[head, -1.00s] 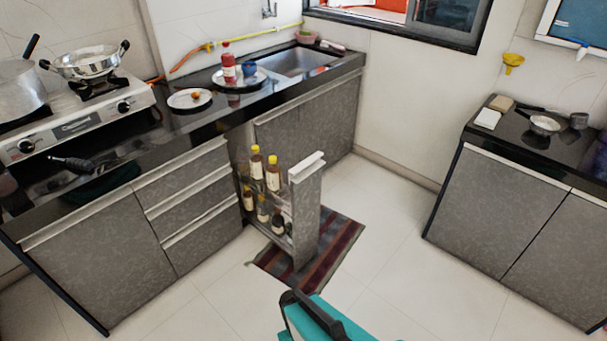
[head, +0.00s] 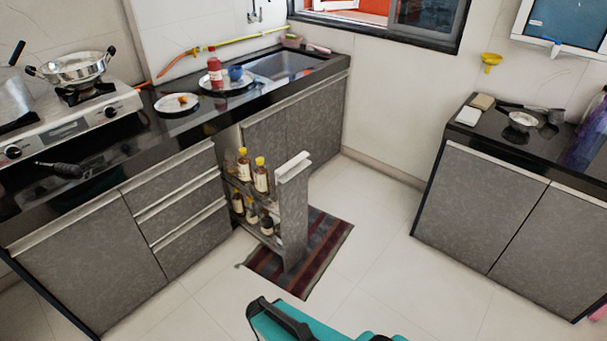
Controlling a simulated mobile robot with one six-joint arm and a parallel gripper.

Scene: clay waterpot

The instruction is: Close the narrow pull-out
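The narrow pull-out (head: 293,213) stands open, sticking out from the counter between the drawer stack and the sink cabinet. It has a tall grey front panel with a pale handle strip (head: 293,166) along its top. Several bottles with yellow or dark caps (head: 261,176) stand on its two shelves. A teal and black part of my own arm (head: 285,318) shows at the bottom edge, in front of the pull-out and apart from it. My gripper's fingertips cannot be made out.
A striped mat (head: 322,245) lies on the floor under and beside the pull-out. The drawer stack (head: 180,215) to its left is shut. A second counter (head: 500,205) stands at the right. The tiled floor (head: 390,270) between them is clear.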

